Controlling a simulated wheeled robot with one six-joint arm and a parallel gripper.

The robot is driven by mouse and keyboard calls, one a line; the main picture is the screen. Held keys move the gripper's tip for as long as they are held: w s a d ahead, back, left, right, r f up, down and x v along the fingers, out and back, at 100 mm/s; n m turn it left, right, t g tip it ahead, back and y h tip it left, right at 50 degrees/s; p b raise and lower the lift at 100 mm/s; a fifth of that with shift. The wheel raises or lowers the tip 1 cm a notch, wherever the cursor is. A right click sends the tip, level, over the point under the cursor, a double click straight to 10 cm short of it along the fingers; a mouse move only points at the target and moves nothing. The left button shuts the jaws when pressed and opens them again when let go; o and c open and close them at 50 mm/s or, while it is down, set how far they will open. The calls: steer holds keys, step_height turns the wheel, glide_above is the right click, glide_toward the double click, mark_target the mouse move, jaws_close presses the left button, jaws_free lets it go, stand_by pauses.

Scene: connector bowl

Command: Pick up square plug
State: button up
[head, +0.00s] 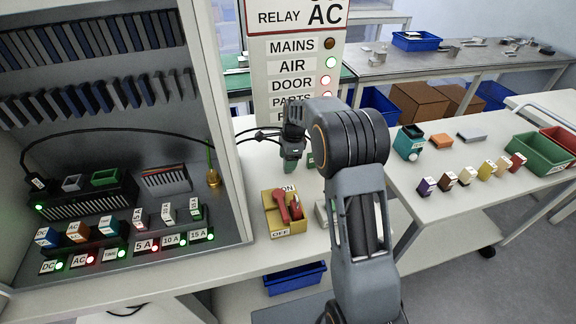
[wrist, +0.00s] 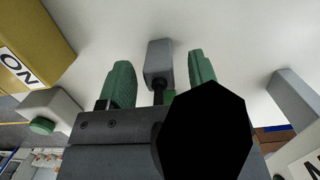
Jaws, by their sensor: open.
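A grey block-shaped plug (wrist: 159,60) with a black stem at its near end shows in the wrist view, over the white worktop. It sits between the two green fingertips of my gripper (wrist: 162,82), with a gap visible on each side. My gripper is open, and neither finger visibly touches the plug. In the head view my gripper (head: 299,163) points down over the counter, behind the yellow switch box. The plug cannot be made out there. A black round part covers the lower right middle of the wrist view.
The yellow ON/OFF box (head: 285,222) with a red lever stands close in front of my gripper. Another grey block (wrist: 294,92) is at the right of the wrist view. Black cables (head: 262,135) run behind the gripper. The relay sign panel (head: 292,75) stands behind.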

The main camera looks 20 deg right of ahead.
steer(key=shift+f, duration=0.3)
steer(key=c, duration=1)
